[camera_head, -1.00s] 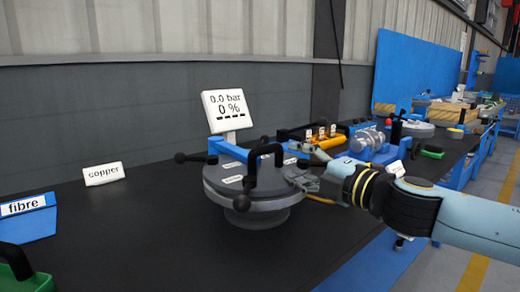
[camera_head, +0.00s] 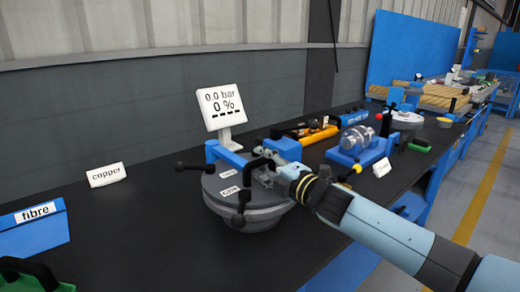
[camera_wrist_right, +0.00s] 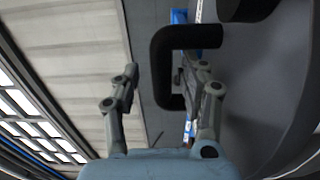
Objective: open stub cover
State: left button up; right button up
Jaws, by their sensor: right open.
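The stub cover (camera_head: 212,186) is a round grey disc with small white labels, closed flat on its flanged stub. A black bent handle (camera_head: 268,153) stands on its right side, and black-knobbed clamp arms sit around the rim. My right gripper (camera_head: 266,178) is at the cover's right side, close to the handle. In the right wrist view my right gripper (camera_wrist_right: 160,66) is open, and the black handle (camera_wrist_right: 160,80) shows across the gap between its fingers, nearer the right finger. I cannot tell whether they touch. My left gripper is out of view.
A display (camera_head: 222,108) reading 0.0 bar and 0 % stands behind the cover. A "copper" sign (camera_head: 106,175) and blue "fibre" bin (camera_head: 34,234) are at left. Blue fixtures (camera_head: 354,145) and an orange tool (camera_head: 307,135) lie at right. Bare black bench lies in front.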

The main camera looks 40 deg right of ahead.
jog(key=shift+w+f, duration=0.15)
jog(key=shift+w, duration=0.5)
grip_shut()
